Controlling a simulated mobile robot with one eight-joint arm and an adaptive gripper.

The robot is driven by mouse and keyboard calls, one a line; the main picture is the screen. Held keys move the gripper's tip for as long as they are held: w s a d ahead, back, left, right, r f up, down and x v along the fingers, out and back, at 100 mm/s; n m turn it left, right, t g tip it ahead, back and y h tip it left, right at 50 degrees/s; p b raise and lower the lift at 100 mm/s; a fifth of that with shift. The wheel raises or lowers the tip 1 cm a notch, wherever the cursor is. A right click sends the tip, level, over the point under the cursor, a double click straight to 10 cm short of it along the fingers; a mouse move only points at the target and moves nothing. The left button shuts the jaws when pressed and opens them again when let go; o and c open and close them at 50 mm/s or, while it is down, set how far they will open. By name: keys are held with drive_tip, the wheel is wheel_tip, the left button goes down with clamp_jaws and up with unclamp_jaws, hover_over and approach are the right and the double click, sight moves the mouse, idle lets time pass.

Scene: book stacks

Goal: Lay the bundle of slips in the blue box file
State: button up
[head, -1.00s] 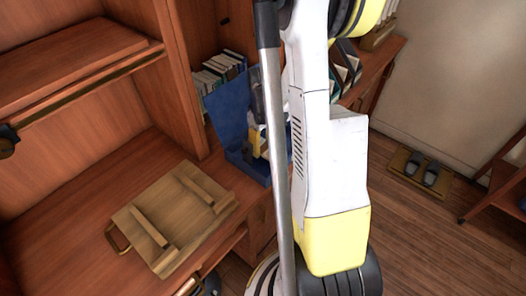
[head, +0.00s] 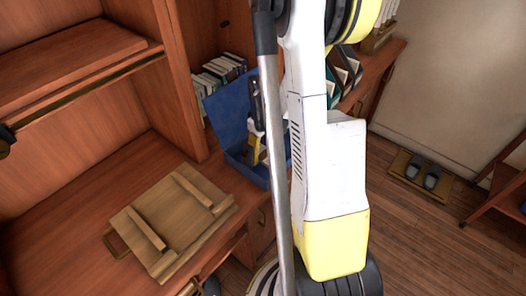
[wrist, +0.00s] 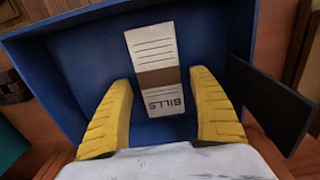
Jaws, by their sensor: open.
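The blue box file (head: 233,165) stands with its lid (head: 228,107) raised, partly hidden behind my arm. In the wrist view the box file (wrist: 75,65) fills most of the picture. The bundle of slips (wrist: 152,45), white with ruled lines, a brown band and the word BILLS, lies inside on the blue floor. My gripper (wrist: 160,82) is open, with its yellow fingers on either side of the bundle and a visible gap to each side. In the head view my gripper (head: 256,148) is down at the box; the bundle cannot be made out there.
A wooden board with two raised bars (head: 172,222) lies on the desk left of the box. A row of books (head: 220,75) stands behind the box. In the wrist view a dark flat piece (wrist: 270,103) is at the right. Slippers (head: 432,178) lie on a floor mat.

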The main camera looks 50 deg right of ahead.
sight(263, 153)
wheel_tip(263, 153, up, 12)
drive_tip(key=p, duration=0.4)
drive_tip(key=s+a+r+t, duration=0.2)
drive_tip(key=a+r, duration=0.2)
drive_tip(key=a, duration=0.4)
drive_tip(key=s+a+r+t, duration=0.1)
drive_tip(key=a+r+t, duration=0.1)
drive_tip(key=a+r, duration=0.3)
drive_tip(key=s+a+r+m+t, duration=0.1)
drive_tip(key=s+a+r+t, duration=0.1)
drive_tip(key=a, duration=1)
wheel_tip(263, 153, up, 3)
drive_tip(key=shift+s+a+f+t, duration=0.15)
drive_tip(key=shift+s+a+t, duration=0.15)
drive_tip(key=shift+t, duration=0.3)
drive_tip(key=shift+d, duration=0.15)
